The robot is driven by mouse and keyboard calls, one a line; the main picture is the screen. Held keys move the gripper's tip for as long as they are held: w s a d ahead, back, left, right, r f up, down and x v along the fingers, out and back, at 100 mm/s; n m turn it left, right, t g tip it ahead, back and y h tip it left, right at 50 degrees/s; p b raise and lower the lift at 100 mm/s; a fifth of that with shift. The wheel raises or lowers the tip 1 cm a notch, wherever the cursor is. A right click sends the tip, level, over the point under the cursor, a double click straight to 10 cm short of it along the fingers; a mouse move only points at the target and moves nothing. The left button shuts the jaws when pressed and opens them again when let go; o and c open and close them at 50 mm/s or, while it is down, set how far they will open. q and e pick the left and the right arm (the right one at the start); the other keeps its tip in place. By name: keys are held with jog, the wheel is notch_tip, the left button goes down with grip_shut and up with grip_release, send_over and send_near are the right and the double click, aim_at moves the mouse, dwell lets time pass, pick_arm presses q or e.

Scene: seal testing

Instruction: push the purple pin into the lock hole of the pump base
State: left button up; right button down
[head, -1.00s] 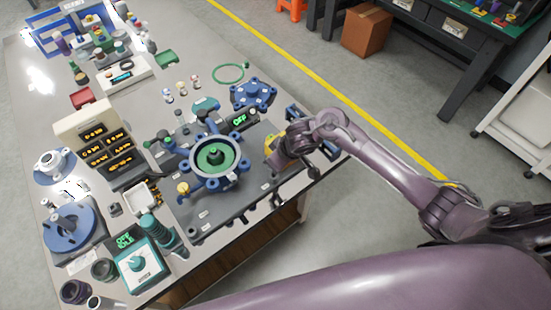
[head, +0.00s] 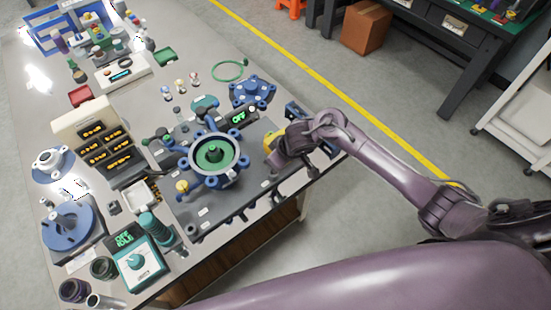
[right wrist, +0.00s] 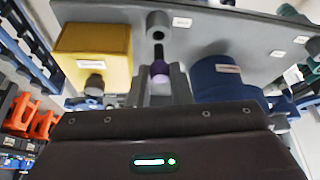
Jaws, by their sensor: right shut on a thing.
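The pump base is a blue ring-shaped body with lugs (head: 242,165) and a green centre, on a dark grey plate (head: 235,207) in the head view. My right gripper (head: 278,158) is at the plate's right edge, beside the pump base, its tips hidden by my arm. In the right wrist view my right gripper (right wrist: 161,90) is shut on the purple pin (right wrist: 158,68), whose purple round end shows between the fingers. A dark shaft runs from it toward a grey collar with a dark hole (right wrist: 157,20). I cannot tell whether the shaft is in the hole. My left gripper is out of view.
A yellow block (right wrist: 95,55) stands close left of the fingers in the right wrist view, and a blue rounded part (right wrist: 224,80) close right. In the head view a blue lobed part (head: 252,91) and a display reading OFF (head: 238,118) lie behind the pump base.

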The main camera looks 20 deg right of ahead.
jog(key=shift+f+b, duration=0.3)
jog(key=shift+f, duration=0.35)
jog(key=shift+f, duration=0.1)
jog(key=shift+f+b, duration=0.3)
jog(key=shift+f, duration=0.3)
dwell(0.3)
jog(key=c, duration=1.2)
grip_release()
jog(key=shift+c, duration=0.2)
jog(key=shift+r+p, duration=2.5)
jog(key=shift+p, duration=0.45)
